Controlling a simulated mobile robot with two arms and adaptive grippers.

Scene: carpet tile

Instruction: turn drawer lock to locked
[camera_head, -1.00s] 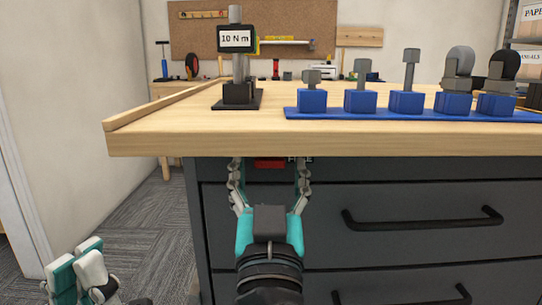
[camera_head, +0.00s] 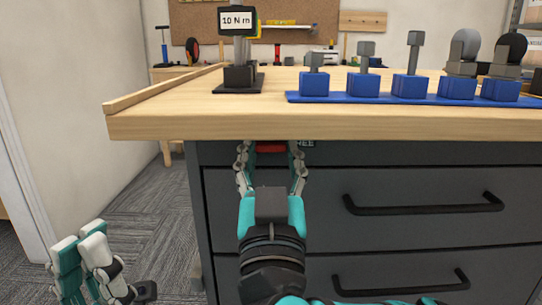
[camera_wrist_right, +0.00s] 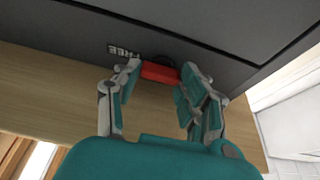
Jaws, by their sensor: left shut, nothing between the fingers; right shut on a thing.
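The drawer lock's red handle (camera_head: 270,147) shows just under the worktop's front edge, on the dark top part of the cabinet. In the right wrist view the red handle (camera_wrist_right: 160,71) is a short bar lying crosswise, with a "FREE" label (camera_wrist_right: 124,51) beside it. My right gripper (camera_head: 270,155) is shut on this handle, one finger at each end in the right wrist view (camera_wrist_right: 160,75). The rest of the lock is mostly hidden by the fingers and worktop. My left gripper (camera_head: 82,242) is shut and empty at the lower left, away from the cabinet.
The wooden worktop (camera_head: 200,122) overhangs the lock closely. Grey drawers with black bar handles (camera_head: 425,210) lie below and right. Carpet floor is open at left.

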